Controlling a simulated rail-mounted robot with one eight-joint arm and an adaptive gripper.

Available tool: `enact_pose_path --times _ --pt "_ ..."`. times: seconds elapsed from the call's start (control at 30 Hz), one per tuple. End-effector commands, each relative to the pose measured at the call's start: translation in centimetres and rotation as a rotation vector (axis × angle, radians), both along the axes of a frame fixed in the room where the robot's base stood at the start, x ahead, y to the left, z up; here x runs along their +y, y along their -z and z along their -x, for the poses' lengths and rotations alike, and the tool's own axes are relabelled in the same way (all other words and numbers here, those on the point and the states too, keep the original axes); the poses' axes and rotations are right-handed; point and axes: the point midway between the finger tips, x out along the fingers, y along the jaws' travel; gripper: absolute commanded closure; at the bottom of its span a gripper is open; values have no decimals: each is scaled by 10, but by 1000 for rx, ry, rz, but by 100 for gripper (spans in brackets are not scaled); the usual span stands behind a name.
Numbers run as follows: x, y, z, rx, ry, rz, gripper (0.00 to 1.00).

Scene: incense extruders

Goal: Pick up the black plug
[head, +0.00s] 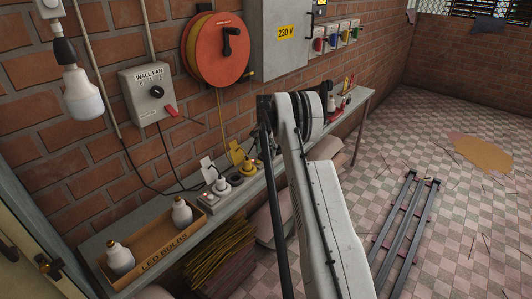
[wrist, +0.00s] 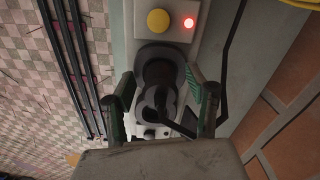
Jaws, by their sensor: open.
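In the wrist view, a dark rounded shape that looks like the black plug (wrist: 160,73) sits over a grey-black base on the shelf. My gripper (wrist: 165,92) is open, with one green-padded finger left of the dark shape and one right of it. I cannot tell whether either finger touches it. The shape's lower part is dark, and its outline against the base is hard to make out. In the head view, my arm covers the middle of the shelf, and I cannot make out the plug there.
A yellow button (wrist: 158,21) and a lit red lamp (wrist: 188,23) are just beyond the fingers. A dark cable (wrist: 233,62) runs close by the right finger. The shelf also holds a light-bulb tray (head: 188,239) and a yellow plug (head: 249,166). A brick wall stands behind.

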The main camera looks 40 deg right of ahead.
Motion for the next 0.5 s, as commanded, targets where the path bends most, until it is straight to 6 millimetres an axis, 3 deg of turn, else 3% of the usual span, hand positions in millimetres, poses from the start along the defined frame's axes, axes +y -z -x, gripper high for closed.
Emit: enact_pose_path --times 0.13,0.5 --pt "0 0 0 0 0 0 50" --pt "0 0 0 0 0 0 97"
